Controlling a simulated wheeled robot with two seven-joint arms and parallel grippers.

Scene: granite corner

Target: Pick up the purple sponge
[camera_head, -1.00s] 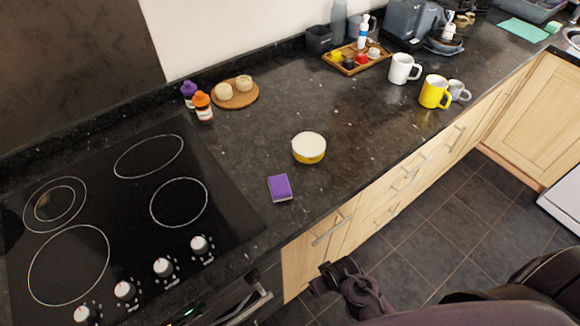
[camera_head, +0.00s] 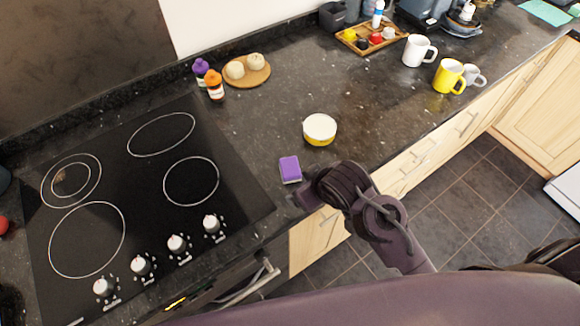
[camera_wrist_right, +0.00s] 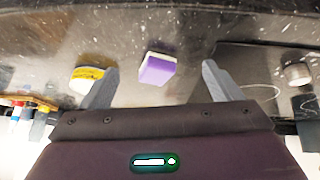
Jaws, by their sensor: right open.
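The purple sponge (camera_head: 290,169) lies on the dark granite counter, just right of the cooktop, near the front edge. My right gripper (camera_head: 306,196) is beside its near right side in the head view, apart from it. In the right wrist view the sponge (camera_wrist_right: 157,69) shows a purple face and a pale layer, ahead of and between the open fingers of my right gripper (camera_wrist_right: 162,85). Nothing is between the fingers' tips but the view of the sponge and counter. My left gripper is not in view.
A yellow and white bowl (camera_head: 320,129) stands close behind the sponge; it also shows in the wrist view (camera_wrist_right: 86,78), near the left finger. The black cooktop (camera_head: 150,200) with knobs lies left. Two bottles (camera_head: 209,79), a round board (camera_head: 246,71) and mugs (camera_head: 449,77) stand farther back.

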